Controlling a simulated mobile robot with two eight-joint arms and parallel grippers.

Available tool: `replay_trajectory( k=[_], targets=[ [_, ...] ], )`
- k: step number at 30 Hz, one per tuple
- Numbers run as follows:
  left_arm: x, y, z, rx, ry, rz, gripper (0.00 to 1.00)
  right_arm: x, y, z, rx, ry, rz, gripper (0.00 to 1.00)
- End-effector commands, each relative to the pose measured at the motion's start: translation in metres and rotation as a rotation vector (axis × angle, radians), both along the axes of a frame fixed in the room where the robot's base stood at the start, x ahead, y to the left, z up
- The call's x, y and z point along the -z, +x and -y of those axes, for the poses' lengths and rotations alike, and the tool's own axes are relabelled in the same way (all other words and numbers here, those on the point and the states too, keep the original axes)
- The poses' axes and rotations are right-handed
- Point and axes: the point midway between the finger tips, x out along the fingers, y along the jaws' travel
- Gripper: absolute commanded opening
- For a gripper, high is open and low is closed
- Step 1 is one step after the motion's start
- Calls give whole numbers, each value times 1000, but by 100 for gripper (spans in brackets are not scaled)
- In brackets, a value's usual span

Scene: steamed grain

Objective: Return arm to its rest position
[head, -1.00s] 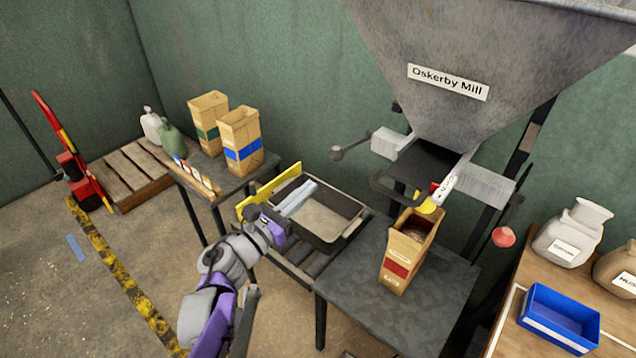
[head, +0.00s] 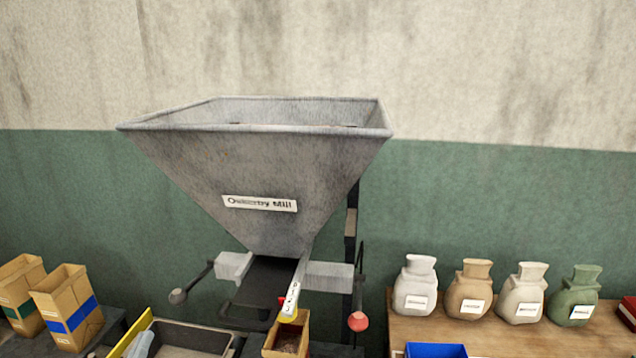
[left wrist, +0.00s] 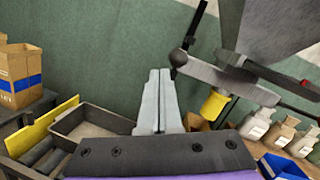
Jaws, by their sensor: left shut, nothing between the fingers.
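My left gripper shows in the left wrist view (left wrist: 160,100) with its two grey fingers together and nothing between them. The wrist view shows the same tray (left wrist: 80,128) to the left of the fingers. My right gripper is in neither view.
The mill hopper (head: 260,170) stands in the middle, with an open carton (head: 287,340) under its yellow spout. A blue-banded carton (head: 70,308) is at left. Several sacks stand on the wooden table (head: 500,338) at right, with a blue bin (head: 436,350) in front.

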Motion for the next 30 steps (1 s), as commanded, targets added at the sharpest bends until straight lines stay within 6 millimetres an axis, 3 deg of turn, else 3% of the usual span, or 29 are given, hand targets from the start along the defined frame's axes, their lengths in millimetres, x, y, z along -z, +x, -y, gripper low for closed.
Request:
replay_trajectory(
  k=[2,4,8,12,15,18,21,30],
  targets=[
    [-3,2,1,-68,-326,7,0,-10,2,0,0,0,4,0],
    [7,-1,1,-147,-658,6,0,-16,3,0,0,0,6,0],
    [44,-16,19,-325,-1263,-22,0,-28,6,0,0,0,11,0],
    [94,-49,67,-597,-1843,-93,0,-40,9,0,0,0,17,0],
    [123,-80,108,-832,-2139,-151,0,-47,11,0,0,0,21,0],
    [139,-108,141,-1042,-2310,-196,0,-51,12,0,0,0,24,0],
    [146,-127,160,-1182,-2389,-218,0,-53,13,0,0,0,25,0],
    [150,-136,168,-1254,-2420,-223,0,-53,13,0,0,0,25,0]
  ],
)
